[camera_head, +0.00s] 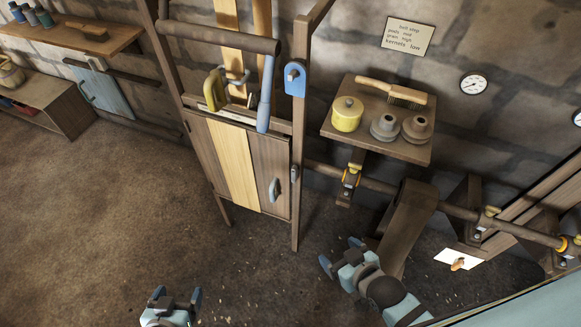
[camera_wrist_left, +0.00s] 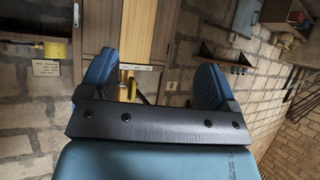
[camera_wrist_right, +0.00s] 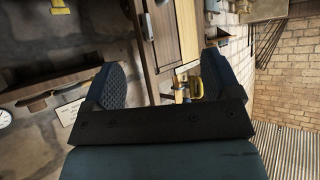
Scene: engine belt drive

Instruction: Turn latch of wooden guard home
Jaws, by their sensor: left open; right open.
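The wooden guard (camera_head: 237,167) is a plank panel with a pale middle board, standing upright between two posts. A grey handle (camera_head: 274,189) sits on its right board. A small dark fitting (camera_head: 294,173), possibly the latch, is on the right post beside the panel; its turn is too small to tell. My left gripper (camera_head: 177,296) is open and empty, low in front of the guard and apart from it. My right gripper (camera_head: 340,253) is open and empty, to the guard's lower right. Both wrist views show the guard's boards beyond spread fingers (camera_wrist_left: 154,72) (camera_wrist_right: 162,72).
Above the guard are a blue lever (camera_head: 265,95), a yellow hooked handle (camera_head: 214,90) and a blue plate (camera_head: 295,78). A wall shelf (camera_head: 375,136) holds a yellow pot, a brush and grey pieces. A shaft (camera_head: 455,210) runs right. Floor before the guard is clear.

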